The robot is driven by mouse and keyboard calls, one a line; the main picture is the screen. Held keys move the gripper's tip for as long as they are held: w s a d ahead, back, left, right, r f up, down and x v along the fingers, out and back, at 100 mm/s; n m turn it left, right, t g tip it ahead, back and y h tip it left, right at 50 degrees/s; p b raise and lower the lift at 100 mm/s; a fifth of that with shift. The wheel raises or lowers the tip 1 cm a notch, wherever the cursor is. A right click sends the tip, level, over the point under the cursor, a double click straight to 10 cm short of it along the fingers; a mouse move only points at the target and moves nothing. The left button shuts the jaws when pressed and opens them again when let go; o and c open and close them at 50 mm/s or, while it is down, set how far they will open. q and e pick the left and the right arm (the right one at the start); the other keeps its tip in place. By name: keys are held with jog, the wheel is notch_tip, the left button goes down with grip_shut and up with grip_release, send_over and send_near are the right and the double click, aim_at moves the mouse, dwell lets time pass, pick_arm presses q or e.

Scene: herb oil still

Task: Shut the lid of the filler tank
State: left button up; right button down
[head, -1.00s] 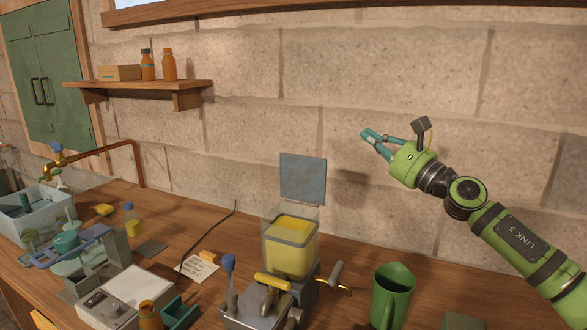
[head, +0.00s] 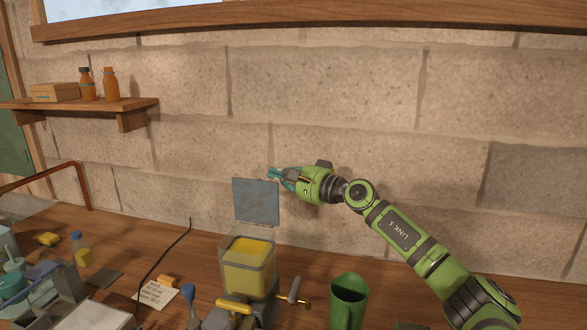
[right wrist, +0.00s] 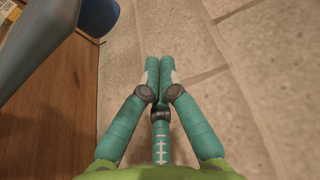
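The filler tank (head: 248,274) is a clear box of yellow liquid on a grey machine. Its grey-blue lid (head: 256,202) stands open, upright at the tank's back edge. My right gripper (head: 273,175) is level with the lid's upper right corner, near the wall; whether it touches the lid I cannot tell. In the right wrist view my right gripper's fingers (right wrist: 159,66) are together with nothing between them. A grey-blue slab at that view's upper left looks like the lid (right wrist: 42,42). My left gripper is out of view.
A green jug (head: 347,302) stands right of the tank. A yellow-handled tap (head: 237,306) is at the machine's front. A note card (head: 159,294) and black cable lie to the left. The stone wall (head: 330,130) is close behind.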

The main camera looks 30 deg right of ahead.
aim_at(258, 199)
jog(key=s+a+p, duration=0.2)
jog(key=a+p, duration=0.1)
jog(key=shift+s+a+p, duration=0.1)
jog(key=shift+s+p, duration=0.1)
jog(key=shift+p, duration=0.1)
dwell(0.3)
